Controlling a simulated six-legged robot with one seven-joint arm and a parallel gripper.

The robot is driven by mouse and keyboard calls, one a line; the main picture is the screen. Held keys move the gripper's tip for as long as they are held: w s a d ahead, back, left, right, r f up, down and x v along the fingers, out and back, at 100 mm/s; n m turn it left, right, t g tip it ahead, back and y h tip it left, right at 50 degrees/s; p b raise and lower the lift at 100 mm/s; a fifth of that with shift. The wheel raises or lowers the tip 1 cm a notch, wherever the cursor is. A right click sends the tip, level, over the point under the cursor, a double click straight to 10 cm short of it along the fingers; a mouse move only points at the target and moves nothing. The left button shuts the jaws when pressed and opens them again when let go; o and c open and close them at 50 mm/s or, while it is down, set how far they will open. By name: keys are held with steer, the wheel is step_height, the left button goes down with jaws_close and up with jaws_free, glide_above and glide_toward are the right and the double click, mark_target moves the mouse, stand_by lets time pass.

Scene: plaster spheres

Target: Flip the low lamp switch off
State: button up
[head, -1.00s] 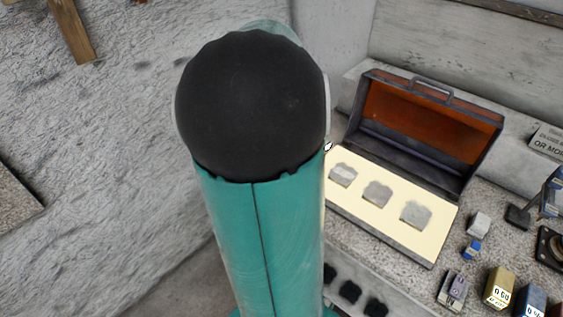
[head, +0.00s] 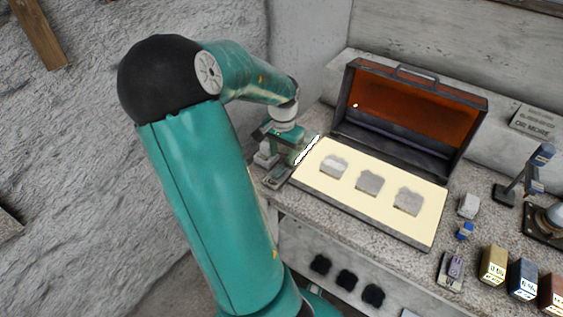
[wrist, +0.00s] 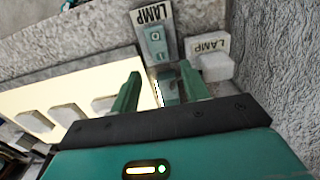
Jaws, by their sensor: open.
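I cannot tell which is the low switch. My gripper (wrist: 160,70) is open, its two green fingers apart and pointing toward the switch plate. A small greenish part (wrist: 170,90) shows between the fingers; I cannot tell whether they touch it. In the head view my arm hides much of the switch area.
An open case (head: 425,105) with a brown-red lid stands on the speckled bench. Its glowing cream panel (head: 385,214) holds three grey stone pieces, just right of my gripper. Several small boxes (head: 494,265) and a black stand (head: 505,193) are at the right.

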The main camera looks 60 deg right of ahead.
mark_target(282, 167)
step_height(282, 167, down, 4)
steer(key=shift+f, duration=0.25)
